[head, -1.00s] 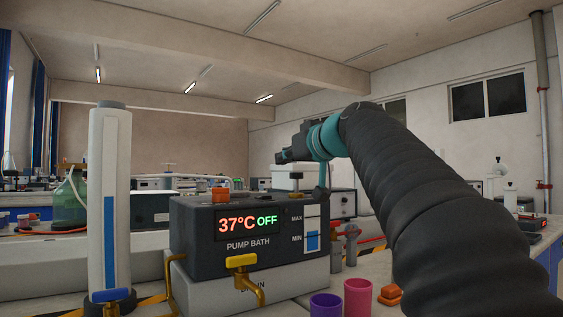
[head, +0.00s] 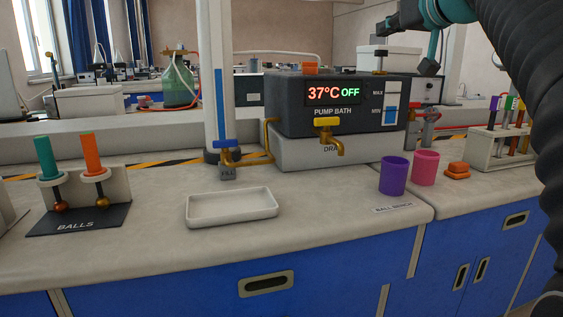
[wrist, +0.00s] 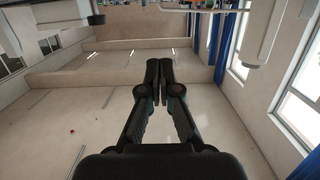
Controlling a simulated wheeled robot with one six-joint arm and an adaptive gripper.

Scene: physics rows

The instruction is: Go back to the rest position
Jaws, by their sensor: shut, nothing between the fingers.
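My gripper (wrist: 159,68) shows in the wrist view with its two black fingers together and nothing between them. Beyond the fingers, the wrist view shows the ceiling, walls and windows upside down. In the head view my black and teal arm comes in from the upper right. Its end is raised behind and above the right part of the pump bath (head: 290,105), clear of the bench top. The pump bath's display reads 37°C OFF. The fingers cannot be made out clearly in the head view.
A purple cup (head: 393,177), a pink cup (head: 426,168) and an orange object (head: 457,171) stand right of the bath. A white tray (head: 232,221) lies in front. A balls stand (head: 80,222) is at left and a tube rack (head: 492,150) at right.

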